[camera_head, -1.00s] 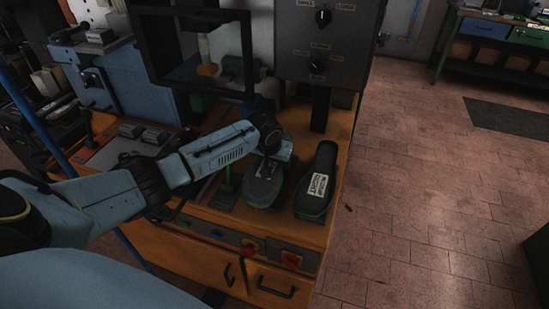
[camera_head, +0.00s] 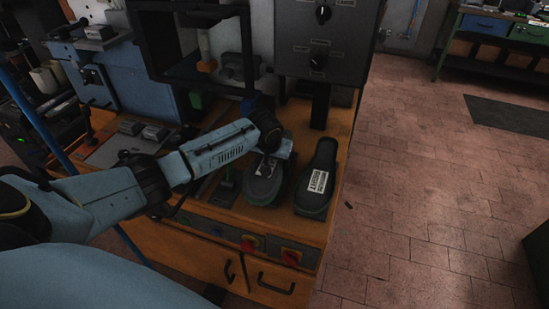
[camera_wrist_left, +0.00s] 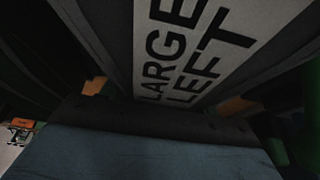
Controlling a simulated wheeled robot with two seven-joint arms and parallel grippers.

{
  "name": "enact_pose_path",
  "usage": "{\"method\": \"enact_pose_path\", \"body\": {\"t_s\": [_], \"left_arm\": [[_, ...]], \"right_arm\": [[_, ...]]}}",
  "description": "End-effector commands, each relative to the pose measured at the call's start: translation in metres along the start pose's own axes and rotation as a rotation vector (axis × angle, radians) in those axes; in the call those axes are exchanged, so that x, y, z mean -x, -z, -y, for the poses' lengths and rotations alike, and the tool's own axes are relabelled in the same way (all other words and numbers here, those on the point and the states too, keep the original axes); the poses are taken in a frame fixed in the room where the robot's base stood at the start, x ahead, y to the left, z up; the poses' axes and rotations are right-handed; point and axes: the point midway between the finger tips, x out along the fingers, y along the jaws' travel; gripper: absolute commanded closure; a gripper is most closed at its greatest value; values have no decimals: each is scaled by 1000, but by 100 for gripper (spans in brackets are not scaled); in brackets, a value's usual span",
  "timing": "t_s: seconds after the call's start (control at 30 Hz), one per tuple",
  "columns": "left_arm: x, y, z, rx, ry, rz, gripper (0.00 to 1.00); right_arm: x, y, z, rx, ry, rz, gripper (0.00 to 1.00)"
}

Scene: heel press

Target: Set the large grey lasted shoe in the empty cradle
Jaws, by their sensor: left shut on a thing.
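My left gripper (camera_head: 273,153) reaches over the bench from the left and is shut on a dark grey shoe (camera_head: 262,188), near its back end. The shoe lies lengthwise, toe toward the bench's front edge. In the left wrist view, a white label (camera_wrist_left: 185,45) reading "LARGE LEFT" is very close to the camera. A second dark shoe (camera_head: 318,188) with a white label lies just to the right, apart from the held one. I cannot make out an empty cradle; my arm and the held shoe cover part of the bench. My right gripper is not in view.
A grey control box (camera_head: 325,45) with knobs hangs behind, beside a black frame (camera_head: 195,80). Coloured buttons and knobs (camera_head: 250,243) line the bench front. The floor at right is open.

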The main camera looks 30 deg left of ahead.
Motion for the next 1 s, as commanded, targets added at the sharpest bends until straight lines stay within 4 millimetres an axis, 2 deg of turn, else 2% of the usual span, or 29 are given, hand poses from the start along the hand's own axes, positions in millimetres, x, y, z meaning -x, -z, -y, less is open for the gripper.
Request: {"method": "enact_pose_path", "body": {"t_s": [0.73, 0.77, 0.93, 1.0], "left_arm": [[-8, -2, 0, 1, -1, -4, 72], [-8, -2, 0, 1, -1, -4, 39], [-9, -3, 0, 0, -1, -2, 17], [-9, -3, 0, 0, -1, -2, 15]], "right_arm": [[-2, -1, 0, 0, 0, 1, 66], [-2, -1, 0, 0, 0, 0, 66], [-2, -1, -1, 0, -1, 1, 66], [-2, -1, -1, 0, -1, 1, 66]]}}
